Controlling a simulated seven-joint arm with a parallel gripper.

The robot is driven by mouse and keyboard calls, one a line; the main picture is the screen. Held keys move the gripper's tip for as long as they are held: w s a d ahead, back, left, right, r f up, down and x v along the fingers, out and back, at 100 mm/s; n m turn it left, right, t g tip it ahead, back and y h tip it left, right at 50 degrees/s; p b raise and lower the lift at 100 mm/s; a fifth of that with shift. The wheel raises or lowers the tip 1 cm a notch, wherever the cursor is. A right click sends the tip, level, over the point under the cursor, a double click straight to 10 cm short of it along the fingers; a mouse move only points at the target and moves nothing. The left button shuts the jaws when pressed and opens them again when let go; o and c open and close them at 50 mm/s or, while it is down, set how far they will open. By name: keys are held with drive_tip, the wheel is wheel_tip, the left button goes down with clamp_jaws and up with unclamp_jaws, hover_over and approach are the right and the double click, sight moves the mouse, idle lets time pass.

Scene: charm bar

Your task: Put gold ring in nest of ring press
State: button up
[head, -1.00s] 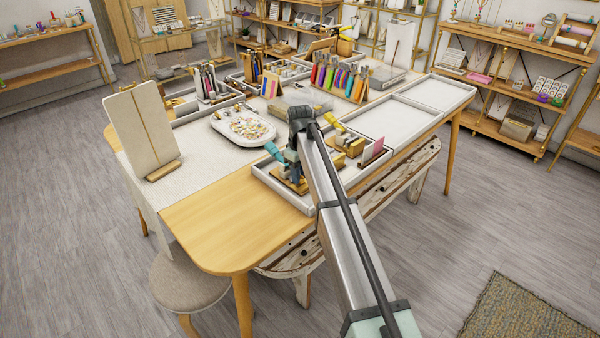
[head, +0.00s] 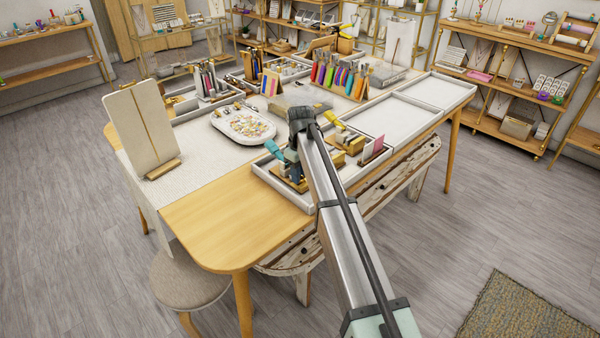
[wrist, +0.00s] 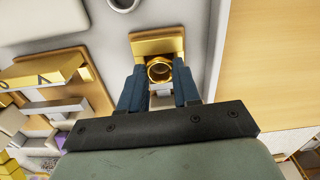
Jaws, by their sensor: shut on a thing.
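My gripper (wrist: 159,74) has its dark blue fingers closed on a gold ring (wrist: 160,81), seen in the wrist view with its round opening facing the camera. Right behind the ring is a wood-and-gold block (wrist: 157,44), which may be part of the ring press; I cannot tell whether the ring touches it. In the head view, a press-like device with a teal handle (head: 273,149) stands in the front tray beside the end of my arm. My arm hides part of it, and the ring and the nest cannot be made out there.
A second device with a yellow handle (head: 334,122) stands in the same tray (head: 270,183), near a pink card (head: 377,146). A white dish of small charms (head: 246,126) lies to the left. An empty white tray (head: 395,119) is to the right. The table's front left corner (head: 225,220) is bare.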

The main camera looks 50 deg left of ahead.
drive_tip(key=shift+f, duration=0.2)
idle(0.6)
drive_tip(key=o, duration=1)
drive_tip(key=shift+c, duration=0.2)
drive_tip(key=shift+r, duration=0.1)
wheel_tip(320, 180, up, 14)
drive_tip(key=shift+f, duration=0.2)
